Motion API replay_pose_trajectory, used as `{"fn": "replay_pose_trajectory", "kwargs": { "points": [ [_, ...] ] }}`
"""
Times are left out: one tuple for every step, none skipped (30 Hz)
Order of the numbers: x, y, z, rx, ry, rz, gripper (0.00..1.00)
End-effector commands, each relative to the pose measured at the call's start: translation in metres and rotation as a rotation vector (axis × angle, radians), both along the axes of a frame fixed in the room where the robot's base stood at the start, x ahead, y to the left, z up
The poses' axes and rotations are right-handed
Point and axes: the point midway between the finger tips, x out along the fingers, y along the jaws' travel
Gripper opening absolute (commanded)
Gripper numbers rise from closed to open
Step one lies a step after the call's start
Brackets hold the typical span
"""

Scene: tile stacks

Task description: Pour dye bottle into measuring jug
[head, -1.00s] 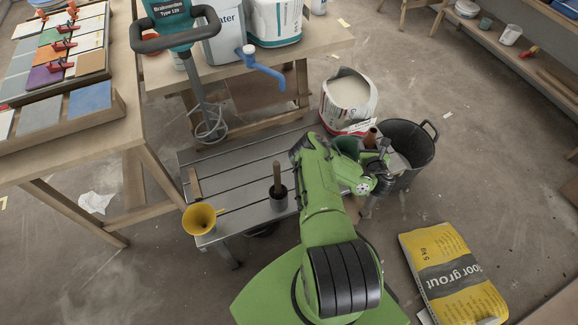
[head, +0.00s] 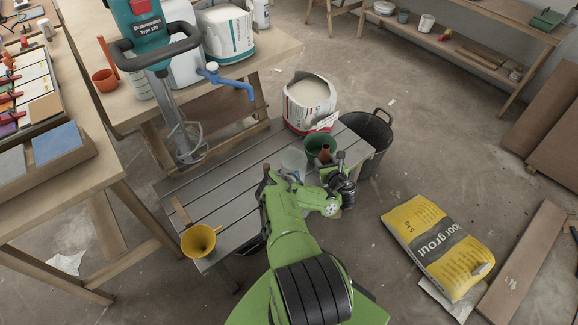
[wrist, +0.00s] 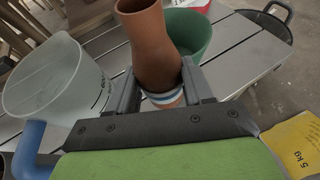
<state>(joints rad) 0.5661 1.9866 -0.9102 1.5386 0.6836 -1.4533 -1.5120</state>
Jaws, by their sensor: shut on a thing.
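The dye bottle (wrist: 150,45) is brown with a white and blue band near its lower end. My gripper (wrist: 158,95) is shut on it near that band, and the bottle looks about upright. In the head view the bottle (head: 325,153) shows at my gripper (head: 335,172), over the grey slatted bench. The clear measuring jug (wrist: 55,80) stands on the bench to the left of the bottle, apart from it. In the head view the jug (head: 293,160) is partly hidden by my arm. The bottle's contents cannot be seen.
A green bucket (head: 320,145) stands right behind the bottle. A white bag (head: 308,105) and a black tub (head: 372,140) are beyond. A yellow funnel (head: 198,241) is at the bench's near left. A mixer (head: 165,70) stands at left. Bare slats lie left of the jug.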

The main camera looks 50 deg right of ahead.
Motion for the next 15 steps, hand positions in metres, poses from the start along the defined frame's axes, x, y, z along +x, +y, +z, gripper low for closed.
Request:
{"fn": "replay_pose_trajectory", "kwargs": {
  "points": [
    [-0.0009, -0.0007, -0.0092, 0.001, -0.001, 0.000, 0.18],
    [-0.0016, -0.0010, -0.0121, 0.001, -0.001, 0.001, 0.18],
    [-0.0019, -0.0012, -0.0142, 0.001, -0.001, 0.001, 0.18],
    [-0.0021, -0.0013, -0.0150, 0.001, -0.001, 0.001, 0.18],
    [-0.0022, -0.0014, -0.0154, 0.000, 0.000, 0.001, 0.18],
    [-0.0023, -0.0014, -0.0153, 0.001, 0.000, 0.002, 0.18],
    [-0.0023, -0.0015, -0.0150, 0.001, 0.000, 0.002, 0.18],
    [-0.0022, -0.0015, -0.0146, 0.001, 0.000, 0.002, 0.18],
    [-0.0022, -0.0014, -0.0141, 0.001, 0.000, 0.002, 0.18],
    [-0.0022, -0.0014, -0.0138, 0.001, 0.000, 0.002, 0.18],
    [-0.0021, -0.0014, -0.0137, 0.001, 0.000, 0.002, 0.18],
    [-0.0021, -0.0014, -0.0137, 0.001, 0.000, 0.002, 0.18],
    [-0.0021, -0.0014, -0.0134, 0.000, 0.000, 0.001, 0.18],
    [-0.0019, -0.0012, -0.0132, -0.001, 0.001, 0.001, 0.18],
    [-0.0018, -0.0012, -0.0130, -0.005, 0.004, 0.001, 0.18]
  ]
}}
